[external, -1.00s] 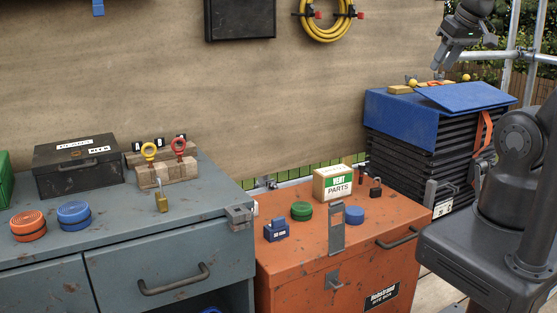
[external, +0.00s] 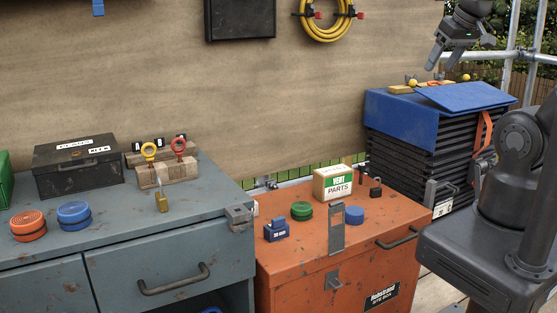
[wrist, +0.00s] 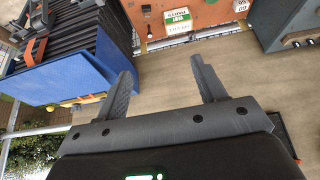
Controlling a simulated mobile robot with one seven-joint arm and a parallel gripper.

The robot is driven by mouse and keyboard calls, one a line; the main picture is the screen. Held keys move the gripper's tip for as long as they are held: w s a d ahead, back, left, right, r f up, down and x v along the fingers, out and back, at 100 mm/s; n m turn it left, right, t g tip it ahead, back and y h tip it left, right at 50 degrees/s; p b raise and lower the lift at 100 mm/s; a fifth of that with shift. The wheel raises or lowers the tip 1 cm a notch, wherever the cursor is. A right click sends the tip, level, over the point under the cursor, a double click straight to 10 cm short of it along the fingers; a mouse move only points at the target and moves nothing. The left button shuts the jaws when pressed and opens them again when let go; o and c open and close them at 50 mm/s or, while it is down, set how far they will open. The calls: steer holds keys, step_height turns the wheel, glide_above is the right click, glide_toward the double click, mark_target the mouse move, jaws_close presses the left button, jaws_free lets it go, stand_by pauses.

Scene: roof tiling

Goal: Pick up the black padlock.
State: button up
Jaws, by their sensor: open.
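The black padlock (external: 376,188) stands on the orange site box (external: 300,268) near its back right, just right of the white and green VENT PARTS carton (external: 333,183). My gripper (external: 437,62) is high at the upper right, well above and apart from the padlock. Its two fingers are spread and hold nothing. In the wrist view the open fingers (wrist: 161,66) frame bare wall board, and the carton (wrist: 178,19) shows at the top. I cannot clearly tell the padlock there.
A brass padlock (external: 161,201) stands on the grey cabinet at left. Green (external: 301,210) and blue (external: 354,215) round coils and a small blue block (external: 276,231) share the orange box. A black stack with a blue cover (external: 402,118) stands right of it, below my gripper.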

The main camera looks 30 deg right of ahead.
steer(key=w+d+f, duration=0.1)
steer(key=w+f, duration=0.5)
steer(key=w, duration=0.3)
steer(key=g, duration=0.1)
glide_above(376, 188)
steer(key=s, duration=0.3)
steer(key=f, duration=3.4)
steer(key=shift+w+a+f, duration=0.1)
steer(key=shift+a+f, duration=0.2)
steer(key=shift+d+x, duration=0.2)
steer(key=shift+x, duration=2.5)
steer(key=shift+w+r, duration=0.1)
steer(key=shift+w, duration=0.05)
steer(key=shift+c, duration=0.2)
steer(key=c, duration=1.1)
